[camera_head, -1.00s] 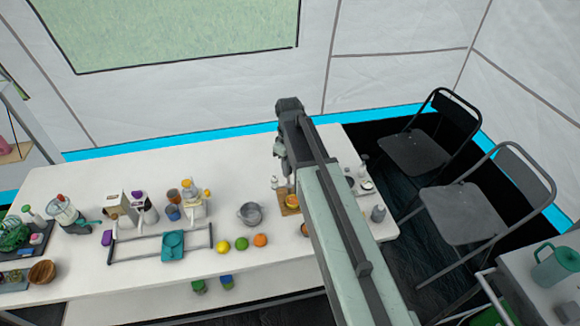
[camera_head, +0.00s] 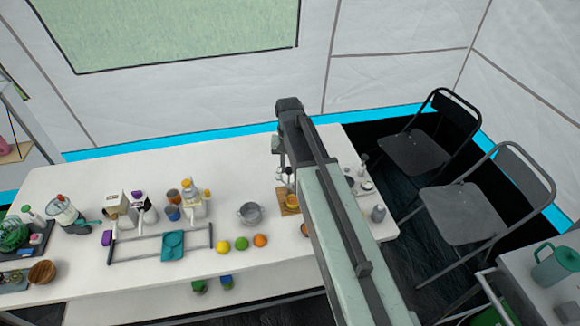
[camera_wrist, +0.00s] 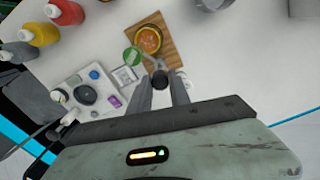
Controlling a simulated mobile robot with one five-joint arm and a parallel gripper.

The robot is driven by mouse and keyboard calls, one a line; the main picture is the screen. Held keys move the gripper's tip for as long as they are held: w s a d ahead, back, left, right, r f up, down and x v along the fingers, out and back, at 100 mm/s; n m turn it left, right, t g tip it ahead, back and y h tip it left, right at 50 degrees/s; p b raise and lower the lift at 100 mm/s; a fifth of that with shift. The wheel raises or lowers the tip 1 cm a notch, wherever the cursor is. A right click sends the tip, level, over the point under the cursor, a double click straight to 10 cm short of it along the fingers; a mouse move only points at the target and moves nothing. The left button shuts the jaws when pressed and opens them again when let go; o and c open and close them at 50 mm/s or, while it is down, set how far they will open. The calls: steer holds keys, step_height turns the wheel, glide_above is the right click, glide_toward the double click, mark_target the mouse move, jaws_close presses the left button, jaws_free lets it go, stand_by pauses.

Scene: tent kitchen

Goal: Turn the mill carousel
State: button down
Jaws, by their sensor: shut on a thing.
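The mill carousel seems to be the fixture on a wooden board (camera_wrist: 165,27) on the white table. It has an orange-topped round piece (camera_wrist: 148,40) and a green disc (camera_wrist: 132,56) beside it. A short grey piece runs from near the orange round to a dark round knob (camera_wrist: 160,79). My gripper (camera_wrist: 163,87) has its two fingers closed around this knob. In the head view the board (camera_head: 288,209) is partly hidden behind my arm, with my gripper (camera_head: 287,180) just above it.
A tray with a dark dial and small coloured pieces (camera_wrist: 88,92) is left of my gripper in the wrist view. A grey pot (camera_head: 250,213) and several fruits (camera_head: 241,243) lie left of the board.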

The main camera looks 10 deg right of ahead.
steer(key=m, duration=0.6)
stand_by(0.6)
steer(key=c, duration=1.2)
jaws_free()
step_height(320, 180, up, 8)
steer(key=p, duration=0.8)
steer(key=shift+f, duration=0.1)
